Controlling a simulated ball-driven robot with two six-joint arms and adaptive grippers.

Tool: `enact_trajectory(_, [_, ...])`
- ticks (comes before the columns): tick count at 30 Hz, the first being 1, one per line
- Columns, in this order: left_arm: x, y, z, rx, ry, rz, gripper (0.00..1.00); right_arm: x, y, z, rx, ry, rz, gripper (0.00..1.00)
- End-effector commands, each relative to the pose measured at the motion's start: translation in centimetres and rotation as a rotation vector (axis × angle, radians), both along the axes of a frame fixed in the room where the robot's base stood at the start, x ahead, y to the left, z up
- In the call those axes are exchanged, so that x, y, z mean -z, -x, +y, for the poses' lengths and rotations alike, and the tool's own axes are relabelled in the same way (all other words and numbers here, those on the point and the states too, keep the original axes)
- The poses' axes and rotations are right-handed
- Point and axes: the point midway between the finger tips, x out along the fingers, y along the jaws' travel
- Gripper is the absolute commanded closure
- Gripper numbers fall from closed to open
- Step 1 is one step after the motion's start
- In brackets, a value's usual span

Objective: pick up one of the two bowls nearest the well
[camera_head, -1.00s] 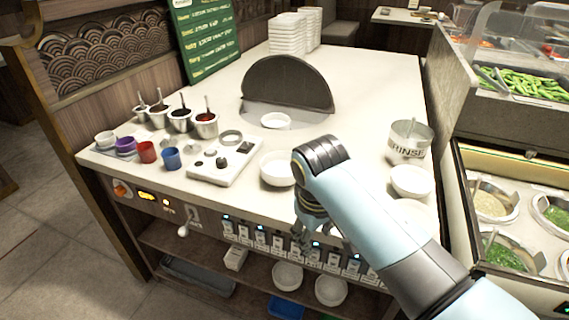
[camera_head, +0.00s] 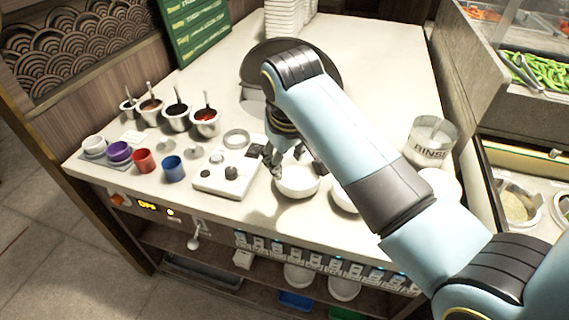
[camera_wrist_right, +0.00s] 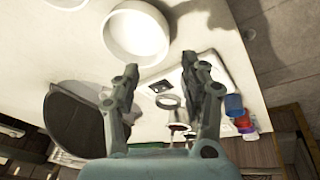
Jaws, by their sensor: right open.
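A white bowl (camera_head: 297,186) stands on the counter right of the control panel. It shows large in the right wrist view (camera_wrist_right: 137,52). Another white bowl (camera_head: 343,201) is just right of it, partly hidden by my right arm; a bowl is cut off at the wrist view's top edge (camera_wrist_right: 66,3). My right gripper (camera_head: 292,160) is open and empty, by the first bowl's far side in the head view; whether it touches the rim I cannot tell. Behind my arm a dark round lid (camera_head: 262,54) stands up at the well, whose opening is mostly hidden. My left gripper is not in view.
A control panel (camera_head: 229,172) lies left of the bowl. Coloured cups (camera_head: 143,161) and metal sauce pots (camera_head: 205,122) with spoons stand further left. The back counter is mostly clear.

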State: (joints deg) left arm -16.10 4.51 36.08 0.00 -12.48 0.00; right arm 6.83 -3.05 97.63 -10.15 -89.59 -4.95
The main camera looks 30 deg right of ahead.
Motion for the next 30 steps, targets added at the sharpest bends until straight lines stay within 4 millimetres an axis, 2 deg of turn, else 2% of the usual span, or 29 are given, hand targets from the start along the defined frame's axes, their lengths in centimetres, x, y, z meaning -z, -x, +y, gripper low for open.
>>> enact_trajectory(5, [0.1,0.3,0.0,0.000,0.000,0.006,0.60,2.1,-0.4,-0.3,-0.001,0.002,0.005,0.56])
enact_trajectory(9, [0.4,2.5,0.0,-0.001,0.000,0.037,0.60,4.3,-1.0,-0.6,0.000,0.002,0.004,0.56])
enact_trajectory(14, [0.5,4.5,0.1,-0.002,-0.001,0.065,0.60,5.5,-1.4,-0.7,0.001,0.001,0.002,0.56])
enact_trajectory(17, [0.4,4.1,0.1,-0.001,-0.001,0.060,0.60,6.6,-1.6,-0.6,-0.001,0.000,0.003,0.56])
enact_trajectory(24, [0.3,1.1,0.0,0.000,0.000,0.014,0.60,10.0,-2.5,-0.7,0.000,0.000,0.001,0.56])
enact_trajectory(30, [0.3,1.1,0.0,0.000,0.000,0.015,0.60,10.5,-2.6,-0.8,0.000,0.000,0.000,0.56])
